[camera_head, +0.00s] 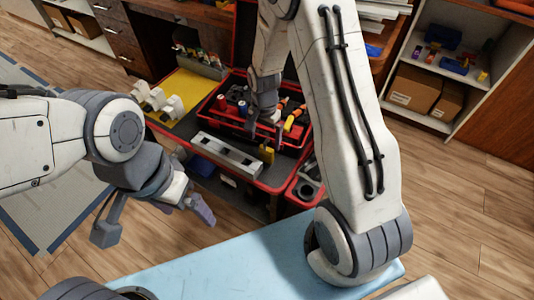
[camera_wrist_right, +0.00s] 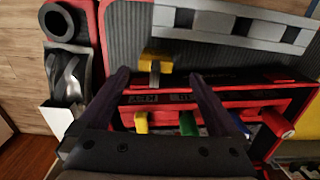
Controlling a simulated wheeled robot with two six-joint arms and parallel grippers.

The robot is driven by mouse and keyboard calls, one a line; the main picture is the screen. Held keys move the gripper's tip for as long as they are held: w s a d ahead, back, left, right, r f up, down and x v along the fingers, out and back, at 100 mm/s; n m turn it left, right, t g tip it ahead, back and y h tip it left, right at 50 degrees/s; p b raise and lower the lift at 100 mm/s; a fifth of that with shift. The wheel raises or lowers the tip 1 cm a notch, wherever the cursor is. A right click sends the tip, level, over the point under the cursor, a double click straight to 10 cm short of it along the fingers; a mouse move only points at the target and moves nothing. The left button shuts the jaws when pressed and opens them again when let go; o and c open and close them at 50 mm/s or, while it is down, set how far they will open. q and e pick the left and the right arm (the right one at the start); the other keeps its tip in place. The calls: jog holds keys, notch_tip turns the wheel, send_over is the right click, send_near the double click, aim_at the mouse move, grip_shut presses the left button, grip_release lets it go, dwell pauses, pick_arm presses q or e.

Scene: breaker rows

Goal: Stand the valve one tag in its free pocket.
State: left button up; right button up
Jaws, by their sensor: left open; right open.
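A small yellow piece (camera_head: 267,154) stands by the right end of a pale grey slotted rail (camera_head: 228,156) on the cart. It may be the valve one tag; no lettering on it is readable. In the right wrist view, the yellow piece (camera_wrist_right: 157,57) has a grey lower part and lies just beyond my open right fingertips, apart from them. The rail (camera_wrist_right: 235,25) there shows light blocks and dark gaps. My right gripper (camera_head: 265,130) is open and empty, above the red tray's near side. My left gripper (camera_head: 152,222) is open and empty, left of the cart.
A red tray (camera_head: 218,119) with colourful-handled tools lies behind the rail. White fittings (camera_head: 158,102) stand on a yellow mat (camera_head: 190,92) at left. A red holder with a dark ring (camera_head: 307,190) sits at the cart's right corner. A light blue surface (camera_head: 230,268) is in front.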

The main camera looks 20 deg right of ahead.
aim_at(267, 151)
jog(key=f, duration=0.4)
jog(key=shift+s+d+f+b, duration=0.15)
jog(key=shift+s+f+b, duration=0.15)
jog(key=shift+c, duration=0.3)
jog(key=c, duration=1.4)
jog(key=shift+r, duration=0.1)
